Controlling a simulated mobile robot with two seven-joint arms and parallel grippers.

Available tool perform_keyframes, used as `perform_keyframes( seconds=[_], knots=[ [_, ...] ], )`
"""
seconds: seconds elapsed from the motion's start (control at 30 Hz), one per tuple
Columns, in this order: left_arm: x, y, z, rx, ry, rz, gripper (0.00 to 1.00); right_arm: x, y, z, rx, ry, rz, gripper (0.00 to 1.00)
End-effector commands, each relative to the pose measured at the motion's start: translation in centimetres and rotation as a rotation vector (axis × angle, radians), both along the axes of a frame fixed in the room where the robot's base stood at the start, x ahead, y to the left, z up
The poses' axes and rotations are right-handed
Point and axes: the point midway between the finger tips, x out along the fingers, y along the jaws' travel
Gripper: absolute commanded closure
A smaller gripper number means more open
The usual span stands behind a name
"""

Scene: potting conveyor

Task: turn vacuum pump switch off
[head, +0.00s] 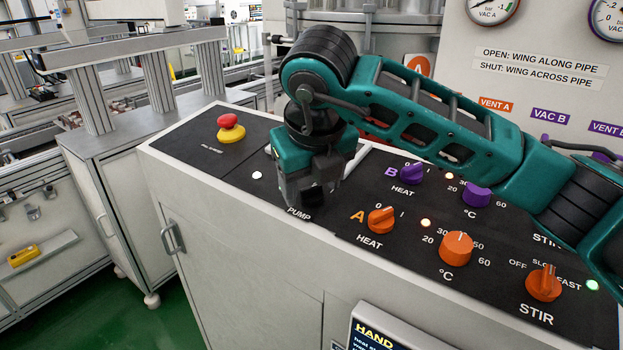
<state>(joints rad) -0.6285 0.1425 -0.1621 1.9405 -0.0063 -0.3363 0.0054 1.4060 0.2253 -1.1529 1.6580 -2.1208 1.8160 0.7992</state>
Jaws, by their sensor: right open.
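The vacuum pump switch is hidden behind my right gripper (308,198), which points down at the black control panel just above the PUMP label (299,214). I cannot see the switch's position or whether the gripper touches it. The right gripper is open; its fingertips are dark against the panel. A small white lamp (257,174) shows on the panel left of the gripper. My left gripper is out of view.
A red emergency button (230,121) on a yellow base stands at the panel's left. Right of the gripper are the orange A heat knob (381,220), purple B heat knob (411,173), orange temperature knob (456,248) and stir knob (543,283). Gauges sit behind.

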Motion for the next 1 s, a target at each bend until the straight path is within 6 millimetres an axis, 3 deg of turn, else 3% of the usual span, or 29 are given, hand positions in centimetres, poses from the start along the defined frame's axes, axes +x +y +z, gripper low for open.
perform_keyframes(
  seconds=[0.3, 0.87, 1.0],
  knots=[
    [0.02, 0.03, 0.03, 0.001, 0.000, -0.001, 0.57, 0.13, -0.02, -0.26, 0.000, 0.000, -0.001, 0.37],
    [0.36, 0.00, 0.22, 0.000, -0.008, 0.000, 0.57, 0.11, -0.02, -0.20, 0.000, 0.000, -0.001, 0.91],
    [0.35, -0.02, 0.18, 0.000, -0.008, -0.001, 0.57, 0.12, -0.01, -0.21, -0.001, 0.000, 0.002, 0.93]
  ],
)
